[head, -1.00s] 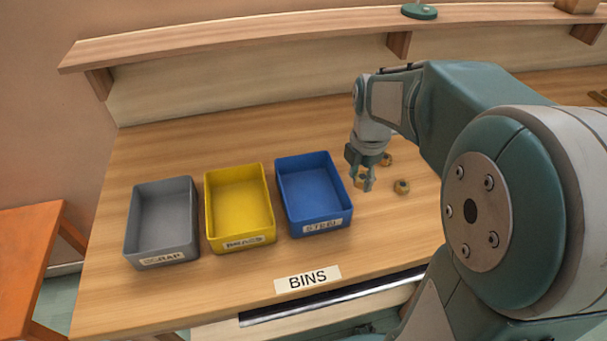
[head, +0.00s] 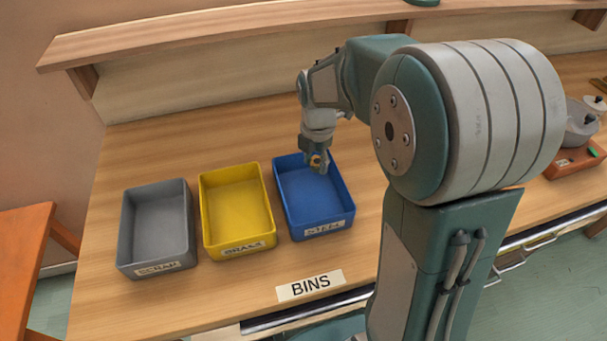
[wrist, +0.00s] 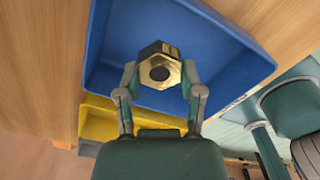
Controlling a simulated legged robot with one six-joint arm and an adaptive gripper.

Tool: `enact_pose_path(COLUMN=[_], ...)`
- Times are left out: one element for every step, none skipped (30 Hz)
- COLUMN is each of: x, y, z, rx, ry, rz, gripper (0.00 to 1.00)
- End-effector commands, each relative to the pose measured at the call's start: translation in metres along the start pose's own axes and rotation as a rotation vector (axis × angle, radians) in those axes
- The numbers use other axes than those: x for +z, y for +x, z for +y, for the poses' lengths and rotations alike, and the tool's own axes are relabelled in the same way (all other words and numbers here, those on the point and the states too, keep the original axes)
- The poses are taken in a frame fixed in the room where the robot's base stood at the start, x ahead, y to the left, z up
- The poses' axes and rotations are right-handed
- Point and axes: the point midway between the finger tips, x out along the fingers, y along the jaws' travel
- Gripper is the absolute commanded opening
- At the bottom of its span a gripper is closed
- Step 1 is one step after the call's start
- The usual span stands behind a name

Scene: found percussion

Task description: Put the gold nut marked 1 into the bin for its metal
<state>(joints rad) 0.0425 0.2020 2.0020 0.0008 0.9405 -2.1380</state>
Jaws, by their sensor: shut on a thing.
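A gold hex nut (wrist: 158,72) is held between the fingertips of my gripper (head: 318,162); my gripper also shows in the wrist view (wrist: 160,90). A dark mark shows on one side of the nut, too small to read. My gripper is shut on the nut over the blue bin (head: 311,228), labelled STEEL; the bin looks empty. The yellow bin (head: 241,248), labelled BRASS, stands left of it and is empty. The grey bin (head: 158,270), labelled SCRAP, stands farther left and is empty.
A BINS label (head: 310,286) lies at the table's front edge. A wooden shelf (head: 230,26) runs along the back wall. Pots (head: 581,122) stand at the far right. My arm hides the table right of the blue bin.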

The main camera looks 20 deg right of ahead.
Motion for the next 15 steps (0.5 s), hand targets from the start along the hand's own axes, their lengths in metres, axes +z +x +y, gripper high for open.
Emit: enact_pose_path(x=[-0.001, -0.002, -0.002, -0.003, -0.003, -0.003, -0.003, -0.003, -0.003, -0.003, -0.003, -0.003, -0.004, -0.004, -0.004], y=[0.01, 0.015, 0.02, 0.024, 0.027, 0.03, 0.031, 0.032, 0.034, 0.036, 0.038, 0.042, 0.045, 0.05, 0.058], z=[0.008, 0.012, 0.017, 0.02, 0.022, 0.025, 0.026, 0.027, 0.028, 0.029, 0.031, 0.034, 0.037, 0.035, 0.035], rx=[-0.003, -0.002, -0.001, -0.001, -0.001, 0.0, 0.001, 0.002, 0.002, 0.002, 0.001, 0.0, 0.0, -0.001, -0.002], ry=[-0.001, -0.002, -0.002, -0.002, -0.001, 0.0, 0.001, 0.001, 0.001, 0.001, 0.001, 0.0, -0.001, 0.0, 0.001], rz=[0.002, 0.001, 0.001, 0.001, 0.001, 0.0, 0.0, -0.001, 0.0, 0.0, 0.001, 0.001, 0.001, 0.001, 0.002], gripper=[0.0, 0.0, 0.0, 0.0, 0.0, 0.0, 0.0, 0.0, 0.0, 0.0, 0.0, 0.0, 0.0, 0.0, 0.0])
